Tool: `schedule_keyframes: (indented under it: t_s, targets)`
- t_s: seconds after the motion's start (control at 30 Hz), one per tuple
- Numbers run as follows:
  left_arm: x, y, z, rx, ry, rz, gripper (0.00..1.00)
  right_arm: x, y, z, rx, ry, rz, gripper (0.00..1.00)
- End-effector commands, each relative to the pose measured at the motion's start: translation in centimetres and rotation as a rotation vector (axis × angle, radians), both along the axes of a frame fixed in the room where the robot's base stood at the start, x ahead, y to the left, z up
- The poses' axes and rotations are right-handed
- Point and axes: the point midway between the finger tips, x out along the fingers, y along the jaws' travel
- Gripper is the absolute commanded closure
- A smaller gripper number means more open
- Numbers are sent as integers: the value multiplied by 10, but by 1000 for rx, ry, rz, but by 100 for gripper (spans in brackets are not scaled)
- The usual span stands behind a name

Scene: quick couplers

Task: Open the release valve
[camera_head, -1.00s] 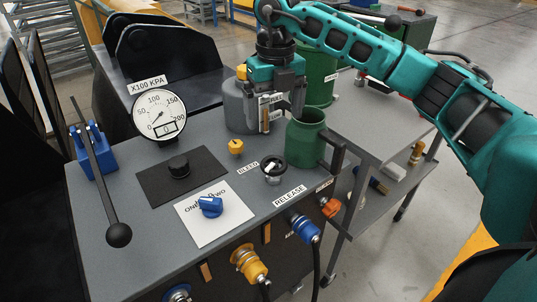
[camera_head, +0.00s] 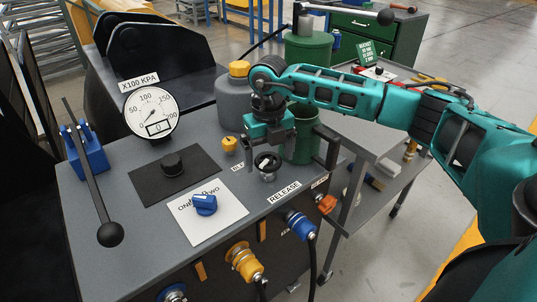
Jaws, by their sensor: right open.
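The release valve (camera_head: 267,173) is a black round knob on a silver base. It stands upright on the grey console top, behind the "RELEASE" label (camera_head: 284,192). My right gripper (camera_head: 267,154) points down from the teal arm, close over the knob. Its jaws are open, with the fingers near the knob's sides; I cannot tell whether they touch it. The gripper body hides part of the knob's surroundings and part of the other label beside it. The pressure gauge (camera_head: 150,108) stands upright at the back left. My left gripper is not in view.
A green can (camera_head: 302,150) stands just behind and right of the gripper. A yellow knob (camera_head: 229,146), a blue selector knob (camera_head: 204,204) and a black knob (camera_head: 172,163) lie to the left. A long black-handled lever (camera_head: 110,234) leans at the left. Hose couplers (camera_head: 244,261) line the front.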

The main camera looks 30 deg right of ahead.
Motion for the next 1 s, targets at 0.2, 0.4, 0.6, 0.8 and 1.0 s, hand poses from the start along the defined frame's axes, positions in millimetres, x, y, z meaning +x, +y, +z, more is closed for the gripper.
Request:
schedule_keyframes:
  t_s: [0.2,0.4,0.6,0.8,1.0]
  targets:
    - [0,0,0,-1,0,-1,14,0,0,0,0,0,0,8]
    - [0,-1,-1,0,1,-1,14,0,0,0,0,0,0,28]
    - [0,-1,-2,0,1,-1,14,0,0,0,0,0,0,47]
    - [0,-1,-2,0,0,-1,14,0,0,1,0,0,0,62]
    - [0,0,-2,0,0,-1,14,0,0,1,0,0,21,62]
